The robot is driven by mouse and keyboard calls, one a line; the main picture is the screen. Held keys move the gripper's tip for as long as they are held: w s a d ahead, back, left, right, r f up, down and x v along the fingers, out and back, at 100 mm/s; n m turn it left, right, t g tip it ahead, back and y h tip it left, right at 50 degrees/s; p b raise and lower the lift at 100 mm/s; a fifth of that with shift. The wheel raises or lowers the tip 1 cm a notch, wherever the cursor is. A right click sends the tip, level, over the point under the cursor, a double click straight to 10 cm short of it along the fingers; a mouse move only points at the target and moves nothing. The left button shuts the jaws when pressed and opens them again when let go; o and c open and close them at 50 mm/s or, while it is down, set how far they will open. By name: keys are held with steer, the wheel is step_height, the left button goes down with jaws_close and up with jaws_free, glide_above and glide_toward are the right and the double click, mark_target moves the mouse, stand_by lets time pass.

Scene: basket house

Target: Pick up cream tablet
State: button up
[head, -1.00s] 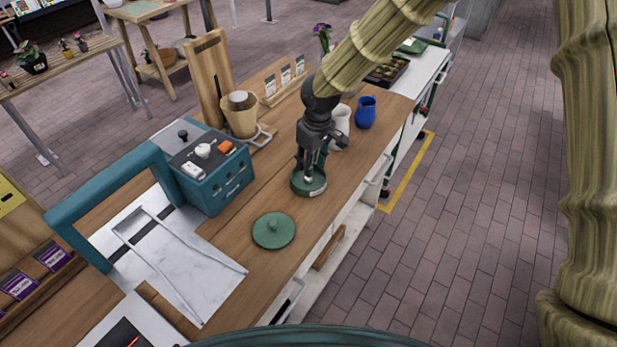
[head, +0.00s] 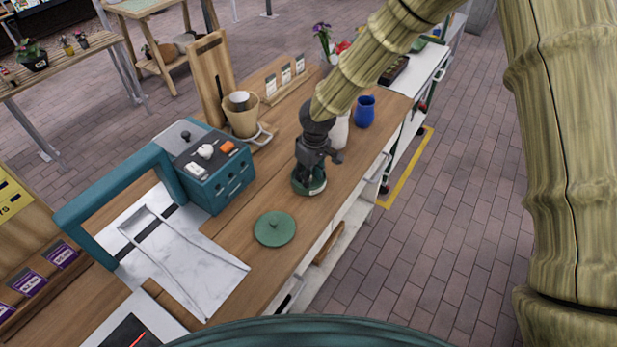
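My gripper (head: 307,180) points down into a small round green pot (head: 309,192) on the wooden counter. Its fingertips are at or inside the pot's opening, and I cannot tell whether they are open or shut. I cannot make out a cream tablet; the gripper and the pot's wall hide most of the pot's inside. A green lid with a knob (head: 274,229) lies on the counter, to the lower left of the pot.
A white vase (head: 340,132) stands close behind my gripper, and a blue jug (head: 365,112) is beyond it. A teal box (head: 212,175) with small items on top stands to the left. The counter between lid and pot is clear.

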steer(key=c, duration=0.5)
steer(key=shift+r, duration=0.15)
